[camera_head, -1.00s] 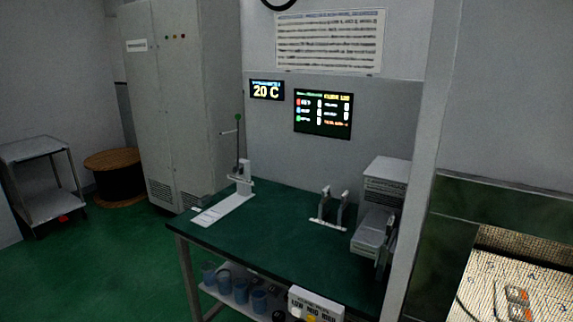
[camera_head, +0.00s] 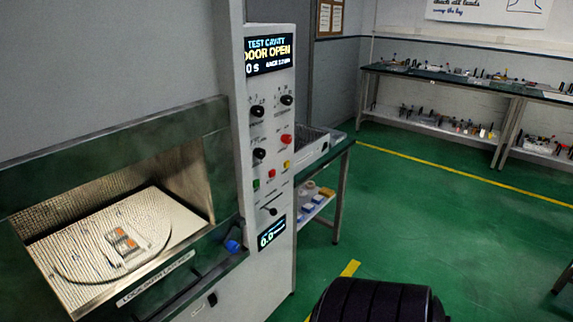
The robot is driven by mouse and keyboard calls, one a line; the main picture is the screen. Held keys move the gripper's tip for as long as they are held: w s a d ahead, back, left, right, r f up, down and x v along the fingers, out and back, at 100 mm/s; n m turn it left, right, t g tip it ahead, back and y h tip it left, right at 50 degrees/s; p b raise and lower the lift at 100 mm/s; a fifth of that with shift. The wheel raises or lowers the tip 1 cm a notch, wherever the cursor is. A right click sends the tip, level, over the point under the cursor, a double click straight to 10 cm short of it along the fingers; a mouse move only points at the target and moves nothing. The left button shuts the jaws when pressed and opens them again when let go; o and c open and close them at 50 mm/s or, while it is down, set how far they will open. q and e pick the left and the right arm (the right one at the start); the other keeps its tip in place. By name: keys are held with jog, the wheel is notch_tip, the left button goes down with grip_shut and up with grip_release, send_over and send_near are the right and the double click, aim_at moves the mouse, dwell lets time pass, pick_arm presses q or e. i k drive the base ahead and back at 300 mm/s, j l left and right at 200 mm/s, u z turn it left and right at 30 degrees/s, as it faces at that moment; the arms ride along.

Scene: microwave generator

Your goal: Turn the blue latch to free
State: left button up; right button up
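A small blue latch (camera_head: 233,246) is at the right end of the front ledge of the open test cavity, beside the control panel. It looks small and dark-edged, so I cannot tell its exact angle. The cavity (camera_head: 190,187) is lit inside, with a round plate on its floor holding small orange and white parts (camera_head: 122,241). The display on the panel reads "DOOR OPEN". Neither of my grippers shows in this view.
The control panel (camera_head: 268,150) has several knobs and coloured buttons. A side table (camera_head: 342,150) with a wire basket stands behind it. Benches (camera_head: 440,78) line the back wall. A black ribbed shape (camera_head: 375,300) fills the bottom edge. Green floor is clear between.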

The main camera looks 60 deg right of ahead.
aim_at(230, 244)
jog(key=z, duration=1.65)
